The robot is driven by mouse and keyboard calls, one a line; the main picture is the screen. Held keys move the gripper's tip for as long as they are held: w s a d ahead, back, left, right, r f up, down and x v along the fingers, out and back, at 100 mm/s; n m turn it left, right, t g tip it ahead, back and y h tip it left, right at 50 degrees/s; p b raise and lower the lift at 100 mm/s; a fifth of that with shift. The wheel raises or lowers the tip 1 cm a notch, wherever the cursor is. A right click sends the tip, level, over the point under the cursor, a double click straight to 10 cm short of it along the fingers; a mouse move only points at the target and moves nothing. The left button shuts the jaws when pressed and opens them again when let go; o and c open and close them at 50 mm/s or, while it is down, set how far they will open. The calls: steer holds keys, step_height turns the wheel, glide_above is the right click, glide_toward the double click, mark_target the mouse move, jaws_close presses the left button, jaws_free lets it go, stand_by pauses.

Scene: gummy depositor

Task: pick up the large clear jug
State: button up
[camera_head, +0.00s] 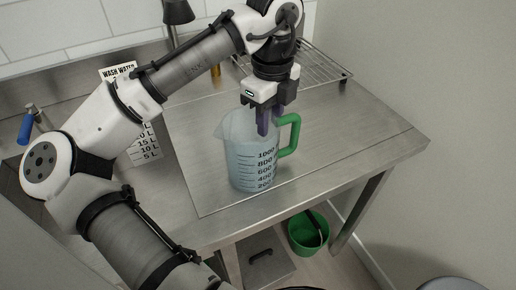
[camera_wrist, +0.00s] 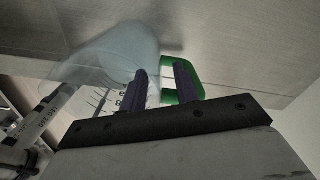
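The large clear jug (camera_head: 243,155) stands upright on the steel counter, with black volume marks and a green handle (camera_head: 291,135) on its right side. My gripper (camera_head: 269,132) points down at the jug's handle side, with its purple fingers by the rim and the top of the handle. In the wrist view the fingers (camera_wrist: 160,70) are apart. The jug's pale body (camera_wrist: 110,58) lies left of them, and the green handle (camera_wrist: 197,75) shows behind and beside the right finger. I cannot tell whether a finger touches the jug.
A wire rack (camera_head: 318,68) stands at the back right of the counter (camera_head: 365,135). A "WASH WATER" sign (camera_head: 118,72) and a blue-handled item (camera_head: 27,127) are at the left. A green bucket (camera_head: 308,232) sits below the counter's front edge. The counter right of the jug is clear.

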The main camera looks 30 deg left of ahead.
steer(key=shift+f, duration=0.55)
jaws_close()
stand_by(1.0)
